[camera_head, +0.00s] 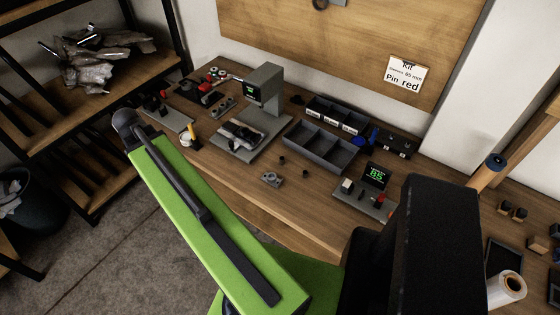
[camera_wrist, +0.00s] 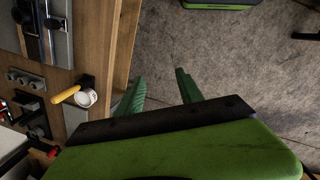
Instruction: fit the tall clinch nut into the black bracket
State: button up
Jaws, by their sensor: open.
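Two small dark cylindrical pieces, one at the back (camera_head: 281,159) and one nearer the digital gauge (camera_head: 305,173), stand apart on the bench in the head view. I cannot tell whether either is the tall clinch nut. A small grey flanged part (camera_head: 270,179) lies in front of them. A black block-like part (camera_head: 395,145) sits right of the bins; I cannot tell whether it is the black bracket. My gripper (camera_wrist: 160,77) shows in the wrist view with its two green fingers apart and nothing between them. It hangs over the floor beside the bench edge, away from these parts.
A grey press (camera_head: 265,84), divided bins (camera_head: 320,146) and a gauge with a green "85" display (camera_head: 376,174) stand on the bench. A shelf (camera_head: 85,130) stands at left.

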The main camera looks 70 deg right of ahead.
jog(key=s+d+r+n+g, duration=0.1)
jog(key=s+d, duration=0.4)
jog(key=d, duration=0.3)
jog(key=s+d+r+n, duration=0.1)
jog(key=s+d, duration=0.5)
jog(key=d, duration=0.2)
jog(key=n+g, duration=0.1)
jog(key=n, duration=0.1)
send_near(281, 158)
jog(key=f+b, duration=0.1)
jog(key=b, duration=0.2)
jog(key=f+b, duration=0.1)
jog(key=b, duration=0.2)
jog(key=f+b, duration=0.1)
jog(key=b, duration=0.3)
jog(key=shift+s+f+h, duration=0.25)
jog(key=shift+h, duration=0.05)
jog(key=shift+f, duration=0.1)
jog(key=b+x, duration=0.5)
jog(key=shift+s+d, duration=0.1)
jog(key=shift+s, duration=0.1)
grip_shut()
